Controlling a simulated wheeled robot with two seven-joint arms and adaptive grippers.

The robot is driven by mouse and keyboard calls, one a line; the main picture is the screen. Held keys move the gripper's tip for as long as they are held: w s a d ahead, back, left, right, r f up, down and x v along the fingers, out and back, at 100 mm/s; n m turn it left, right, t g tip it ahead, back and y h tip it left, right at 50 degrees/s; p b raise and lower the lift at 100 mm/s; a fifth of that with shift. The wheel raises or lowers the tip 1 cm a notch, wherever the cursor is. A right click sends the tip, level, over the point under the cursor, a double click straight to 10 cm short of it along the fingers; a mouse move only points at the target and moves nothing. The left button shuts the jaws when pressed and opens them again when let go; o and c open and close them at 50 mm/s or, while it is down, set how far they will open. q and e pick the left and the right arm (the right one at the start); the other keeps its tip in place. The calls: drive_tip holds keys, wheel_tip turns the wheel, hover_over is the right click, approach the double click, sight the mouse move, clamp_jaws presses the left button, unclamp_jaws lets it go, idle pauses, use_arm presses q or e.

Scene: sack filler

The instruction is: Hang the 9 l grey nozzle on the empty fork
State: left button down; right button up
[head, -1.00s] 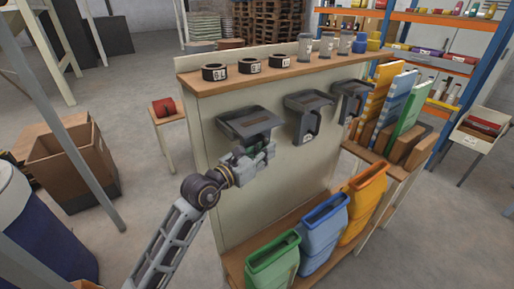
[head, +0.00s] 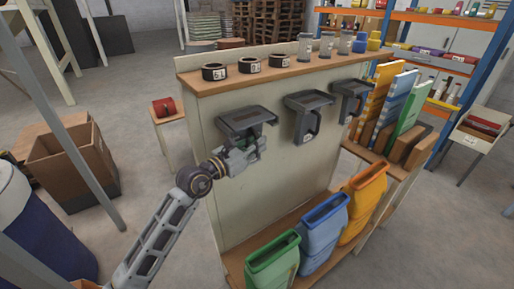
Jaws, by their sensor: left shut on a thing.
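My left gripper (head: 243,153) is shut on a dark grey piece just below the leftmost grey fork (head: 246,118) on the pale panel. This piece appears to be the grey nozzle; the gripper and the fork hide most of it, and its label cannot be read. I cannot tell whether it rests on the fork. The middle fork (head: 306,100) and the right fork (head: 351,87) each have a grey nozzle hanging below them; the middle nozzle (head: 306,124) shows a small white label. My right gripper is not in view.
Dark labelled rings (head: 214,72) and several jars stand on the wooden top shelf (head: 197,84). Green (head: 272,262), blue (head: 323,222) and yellow (head: 361,200) sacks stand on the lower shelf. A cardboard box (head: 70,165) is on the left.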

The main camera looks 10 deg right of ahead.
use_arm(q)
drive_tip(key=shift+s+f, duration=0.1)
drive_tip(key=shift+f, duration=0.35)
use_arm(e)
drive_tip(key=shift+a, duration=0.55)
use_arm(q)
drive_tip(key=shift+f, duration=0.15)
drive_tip(key=c, duration=1.5)
unclamp_jaws()
drive_tip(key=shift+f, duration=0.1)
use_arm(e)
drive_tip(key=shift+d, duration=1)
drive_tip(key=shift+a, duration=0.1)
